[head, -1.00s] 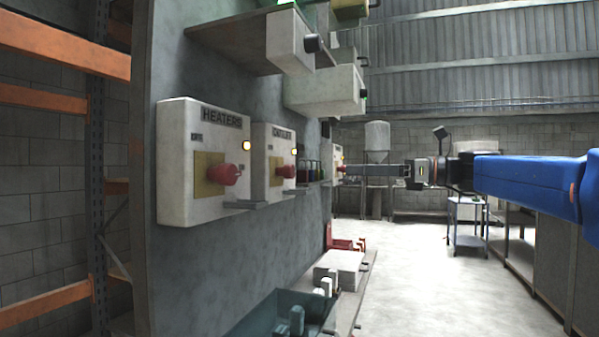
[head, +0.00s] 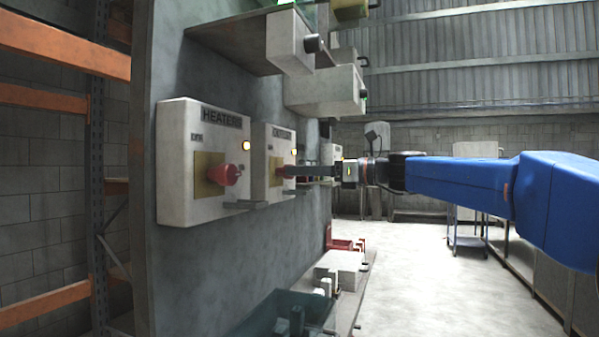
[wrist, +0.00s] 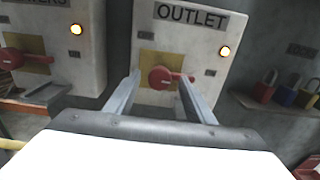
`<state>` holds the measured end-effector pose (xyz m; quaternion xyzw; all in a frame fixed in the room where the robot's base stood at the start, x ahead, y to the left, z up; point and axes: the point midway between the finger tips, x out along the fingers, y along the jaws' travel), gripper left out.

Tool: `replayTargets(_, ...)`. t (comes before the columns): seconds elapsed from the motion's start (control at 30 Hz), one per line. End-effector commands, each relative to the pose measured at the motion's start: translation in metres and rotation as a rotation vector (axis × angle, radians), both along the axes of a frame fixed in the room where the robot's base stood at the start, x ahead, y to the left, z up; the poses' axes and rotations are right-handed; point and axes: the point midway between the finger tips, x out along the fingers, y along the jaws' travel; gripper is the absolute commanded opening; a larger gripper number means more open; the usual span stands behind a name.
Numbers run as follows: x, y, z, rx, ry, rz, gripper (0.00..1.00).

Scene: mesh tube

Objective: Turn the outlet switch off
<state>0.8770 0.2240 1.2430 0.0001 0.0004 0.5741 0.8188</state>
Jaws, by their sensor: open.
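My gripper (wrist: 158,80) is open, one finger on each side of the knob. Whether the fingers touch the knob I cannot tell. In the head view my gripper (head: 290,171) reaches in from the right and its fingertips hide part of the knob.
Padlocks (wrist: 285,92) sit on a small shelf right of the outlet box. Other boxes (head: 325,92) jut out above. A green tray (head: 275,312) lies below.

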Motion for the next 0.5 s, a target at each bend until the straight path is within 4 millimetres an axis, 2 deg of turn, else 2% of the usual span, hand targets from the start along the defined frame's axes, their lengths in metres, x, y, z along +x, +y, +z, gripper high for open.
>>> replayTargets(0.2, 0.0040, 0.0106, 0.0001, 0.000, 0.000, -0.001, 0.49)
replayTargets(0.47, 0.0042, 0.0109, 0.0002, 0.000, 0.000, -0.001, 0.49)
replayTargets(0.5, 0.0041, 0.0108, 0.0002, 0.000, 0.000, -0.001, 0.40)
